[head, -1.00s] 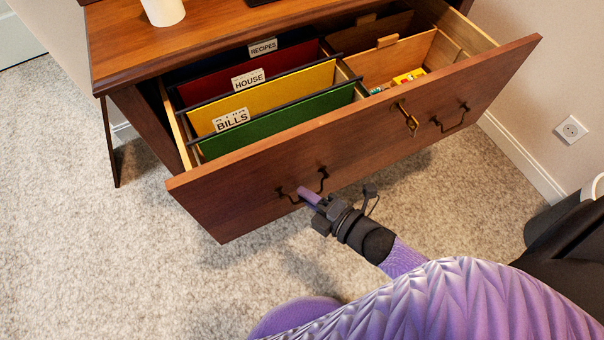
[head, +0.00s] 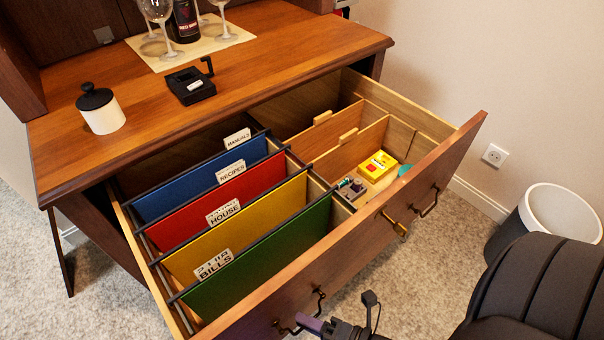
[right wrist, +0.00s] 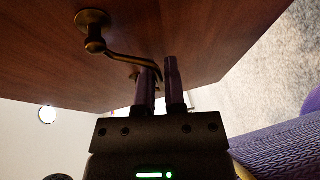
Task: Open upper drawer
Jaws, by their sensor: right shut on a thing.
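The upper drawer (head: 365,225) of the wooden hutch stands pulled far out. Hanging folders labelled MANUALS, RECIPES, HOUSE and BILLS show inside it. Its front has a left bail handle (head: 318,306) and a right bail handle (head: 427,203). My right gripper (head: 312,325) is at the left handle, at the bottom edge of the head view. In the right wrist view its two fingers (right wrist: 159,88) are shut on the brass handle (right wrist: 125,55), against the drawer's dark wood front. My left gripper is not in view.
A white jar with a black lid (head: 102,110), a black box (head: 190,85), wine glasses (head: 158,20) and a bottle (head: 184,22) stand on the hutch top. A key hangs in the drawer front's lock (head: 394,224).

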